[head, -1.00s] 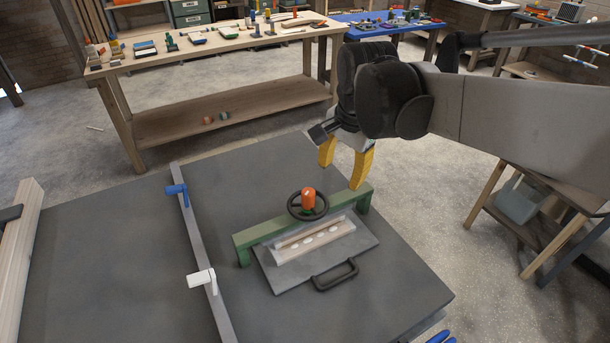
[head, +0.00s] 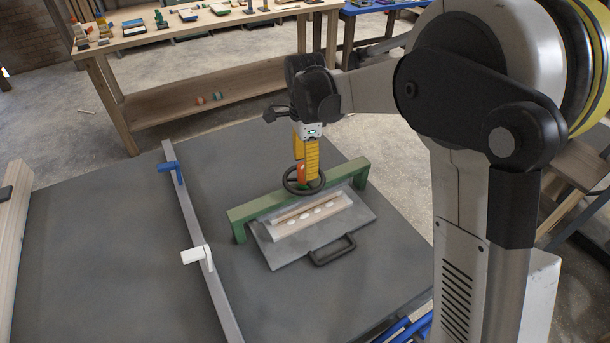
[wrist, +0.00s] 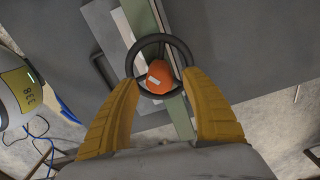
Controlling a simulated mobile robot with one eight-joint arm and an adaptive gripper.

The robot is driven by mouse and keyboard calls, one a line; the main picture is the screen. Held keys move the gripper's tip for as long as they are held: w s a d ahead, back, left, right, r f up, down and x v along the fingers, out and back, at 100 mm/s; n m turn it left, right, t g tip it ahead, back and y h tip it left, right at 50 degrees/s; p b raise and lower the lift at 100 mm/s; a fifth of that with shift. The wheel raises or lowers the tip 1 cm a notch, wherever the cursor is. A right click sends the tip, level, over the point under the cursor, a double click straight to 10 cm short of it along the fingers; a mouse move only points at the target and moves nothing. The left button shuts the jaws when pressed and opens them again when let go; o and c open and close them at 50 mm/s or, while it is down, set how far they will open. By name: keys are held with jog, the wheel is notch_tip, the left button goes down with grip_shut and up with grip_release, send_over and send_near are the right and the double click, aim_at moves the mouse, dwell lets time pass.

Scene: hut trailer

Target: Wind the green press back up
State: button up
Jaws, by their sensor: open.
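The green press (head: 352,172) stands on the dark grey table, a low beam on short legs. Its black handwheel (head: 289,188) sits on top at mid-beam, with an orange knob (head: 302,172) on it. My gripper (head: 306,168) points down at the wheel, its yellow fingers open. In the wrist view, the fingertips (wrist: 162,78) lie on either side of the wheel (wrist: 163,39), and the orange knob (wrist: 159,77) shows between them. I cannot tell whether the fingers touch the wheel. Part of the wheel and knob is hidden by the fingers in the head view.
A grey plate (head: 285,251) with a black handle (head: 333,250) lies in front of the press, holding a clear-edged wooden strip with several white ovals. A grey rail (head: 192,219) with blue and white clamps crosses the table to the left.

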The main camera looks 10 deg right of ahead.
jog(key=shift+f+b, duration=0.3)
jog(key=shift+f, duration=1.05)
jog(key=c, duration=1.2)
